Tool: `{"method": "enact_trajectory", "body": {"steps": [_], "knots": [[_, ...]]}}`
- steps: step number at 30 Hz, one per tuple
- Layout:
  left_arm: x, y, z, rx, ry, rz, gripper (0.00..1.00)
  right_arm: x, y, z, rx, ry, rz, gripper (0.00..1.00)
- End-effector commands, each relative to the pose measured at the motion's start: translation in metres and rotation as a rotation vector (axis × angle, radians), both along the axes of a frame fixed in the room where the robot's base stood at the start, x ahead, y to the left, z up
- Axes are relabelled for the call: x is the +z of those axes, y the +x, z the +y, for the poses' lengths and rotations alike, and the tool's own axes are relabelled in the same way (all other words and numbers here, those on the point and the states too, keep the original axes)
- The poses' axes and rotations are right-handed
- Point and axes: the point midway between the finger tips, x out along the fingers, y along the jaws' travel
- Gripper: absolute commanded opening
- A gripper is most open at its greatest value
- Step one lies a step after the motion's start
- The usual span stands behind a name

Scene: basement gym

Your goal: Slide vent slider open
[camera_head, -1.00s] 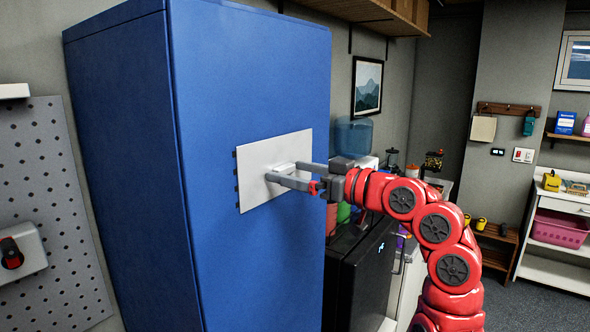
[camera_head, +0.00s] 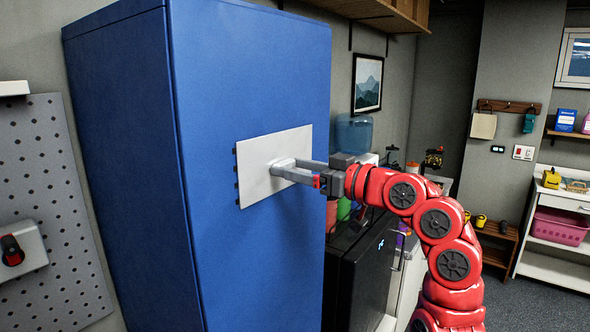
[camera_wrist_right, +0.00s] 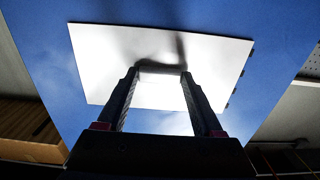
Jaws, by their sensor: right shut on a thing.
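The vent slider is a flat white plate (camera_head: 258,195) on the side of the tall blue cabinet (camera_head: 245,75). Dark slot ends show along its left edge in the head view. In the right wrist view the plate (camera_wrist_right: 215,62) has dark slot ends along its right edge. My right gripper (camera_head: 277,166) reaches in from the right, fingertips at the middle of the plate. Its fingers are shut on the plate's small white handle (camera_wrist_right: 160,77), seen between the fingertips in the wrist view. My left gripper is not in view.
A black cabinet (camera_head: 358,275) with items on top stands right of the blue cabinet, below my right arm. A wooden shelf (camera_head: 385,12) hangs above. A pegboard (camera_head: 55,170) is on the left wall. Floor (camera_head: 540,305) is clear at the far right.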

Motion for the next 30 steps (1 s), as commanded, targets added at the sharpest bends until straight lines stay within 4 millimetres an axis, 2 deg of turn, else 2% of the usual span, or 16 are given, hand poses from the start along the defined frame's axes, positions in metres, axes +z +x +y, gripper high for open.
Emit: {"method": "enact_trajectory", "body": {"steps": [5, 9, 12, 16, 26, 27, 30], "knots": [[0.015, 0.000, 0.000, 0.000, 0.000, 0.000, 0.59, 0.040, 0.000, 0.000, -0.002, -0.005, -0.001, 0.00], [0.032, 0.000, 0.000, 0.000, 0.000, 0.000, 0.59, 0.080, 0.000, 0.000, -0.001, -0.002, -0.002, 0.00], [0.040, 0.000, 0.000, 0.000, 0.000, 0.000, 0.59, 0.102, 0.000, 0.000, -0.002, -0.001, -0.005, 0.00], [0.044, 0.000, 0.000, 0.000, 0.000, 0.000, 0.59, 0.113, 0.000, -0.001, -0.002, 0.001, -0.004, 0.00], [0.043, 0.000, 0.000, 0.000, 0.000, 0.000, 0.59, 0.116, 0.000, -0.001, -0.003, 0.006, -0.008, 0.00], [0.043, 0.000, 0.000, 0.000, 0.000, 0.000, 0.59, 0.116, 0.000, -0.001, -0.003, 0.006, -0.008, 0.75], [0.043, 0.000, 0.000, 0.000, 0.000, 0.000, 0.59, 0.115, 0.000, -0.001, -0.002, 0.004, -0.007, 0.93]]}}
